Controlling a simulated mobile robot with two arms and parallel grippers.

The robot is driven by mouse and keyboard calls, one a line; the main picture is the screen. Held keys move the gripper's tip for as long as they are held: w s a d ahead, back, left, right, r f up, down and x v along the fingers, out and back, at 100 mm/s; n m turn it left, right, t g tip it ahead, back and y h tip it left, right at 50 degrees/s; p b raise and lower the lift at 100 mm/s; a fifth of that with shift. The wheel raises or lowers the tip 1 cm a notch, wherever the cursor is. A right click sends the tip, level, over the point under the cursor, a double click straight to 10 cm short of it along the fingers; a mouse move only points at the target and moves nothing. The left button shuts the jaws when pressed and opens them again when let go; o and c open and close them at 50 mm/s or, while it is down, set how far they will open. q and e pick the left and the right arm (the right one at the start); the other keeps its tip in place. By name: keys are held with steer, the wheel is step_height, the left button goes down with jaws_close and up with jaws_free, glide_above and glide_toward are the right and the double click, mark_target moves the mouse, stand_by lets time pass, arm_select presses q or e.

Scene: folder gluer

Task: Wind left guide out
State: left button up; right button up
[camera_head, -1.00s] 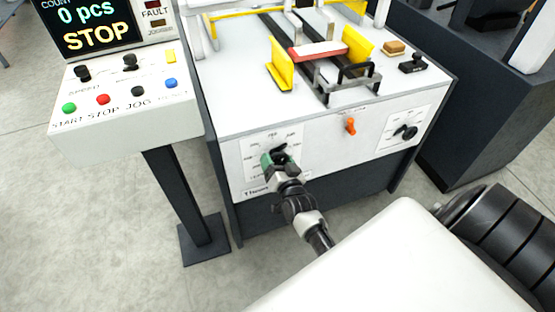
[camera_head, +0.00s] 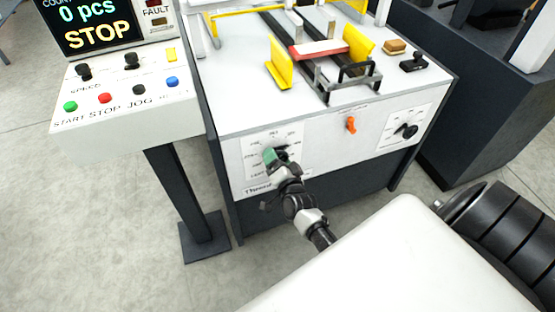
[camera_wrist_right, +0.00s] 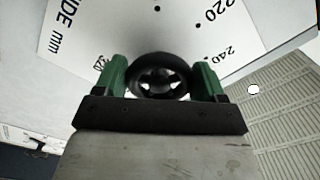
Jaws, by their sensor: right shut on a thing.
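The left guide's black handwheel (camera_wrist_right: 158,78) sits on a white dial plate (camera_wrist_right: 130,25) with millimetre numbers, on the machine's front panel. My right gripper (camera_wrist_right: 160,80) has its green fingers on both sides of the wheel and is shut on it. In the head view my right gripper (camera_head: 278,156) is at the dial on the left of the front panel and mostly hides the wheel. My left gripper is not in view.
A second black knob (camera_head: 409,131) and an orange lever (camera_head: 351,125) are on the same panel. A control console (camera_head: 125,120) on a post stands to the left, its screen reading STOP. Grey floor is open at lower left.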

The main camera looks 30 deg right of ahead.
steer(key=shift+f, duration=0.1)
steer(key=o, duration=0.9)
steer(key=shift+s, duration=0.1)
steer(key=v, duration=1)
steer(key=shift+s+a, duration=0.2)
steer(key=shift+s, duration=0.1)
